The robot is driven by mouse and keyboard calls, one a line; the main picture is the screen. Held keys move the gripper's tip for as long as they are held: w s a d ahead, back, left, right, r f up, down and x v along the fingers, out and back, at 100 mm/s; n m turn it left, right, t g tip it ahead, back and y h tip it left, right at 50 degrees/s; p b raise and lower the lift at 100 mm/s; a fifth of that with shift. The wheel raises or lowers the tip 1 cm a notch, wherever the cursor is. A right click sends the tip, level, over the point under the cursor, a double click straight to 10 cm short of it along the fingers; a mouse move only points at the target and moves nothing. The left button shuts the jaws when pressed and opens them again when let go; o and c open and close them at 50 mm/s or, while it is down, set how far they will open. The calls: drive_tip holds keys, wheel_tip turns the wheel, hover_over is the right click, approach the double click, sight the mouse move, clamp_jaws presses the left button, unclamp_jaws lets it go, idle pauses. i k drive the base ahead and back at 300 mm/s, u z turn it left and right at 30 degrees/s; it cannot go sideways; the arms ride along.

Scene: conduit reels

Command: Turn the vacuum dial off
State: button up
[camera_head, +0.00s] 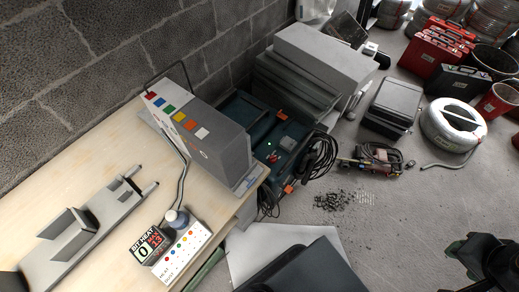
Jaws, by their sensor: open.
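A dark teal machine (262,118), which looks like the vacuum, stands on the floor beyond the bench's right end. Its top has a small green light, a red part and a grey raised block (289,143). I cannot make out which of these is the dial or how it is set. Orange latches show at its edges, and a grey box on the bench hides part of it. My gripper (458,266), dark and cut off at the bottom right, is open and holds nothing visible. It is well apart from the machine.
A wooden bench (95,150) on the left carries a grey box (236,160) with coloured squares and a bit-heat display (148,243). Black cable (320,158) hangs beside the machine. A power tool (372,157), dark debris and a white reel (450,122) lie on the floor.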

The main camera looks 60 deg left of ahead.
sight(272, 158)
drive_tip(key=i, duration=1.05)
drive_tip(key=u, duration=3.25)
drive_tip(key=i, duration=0.15)
drive_tip(key=u, duration=0.1)
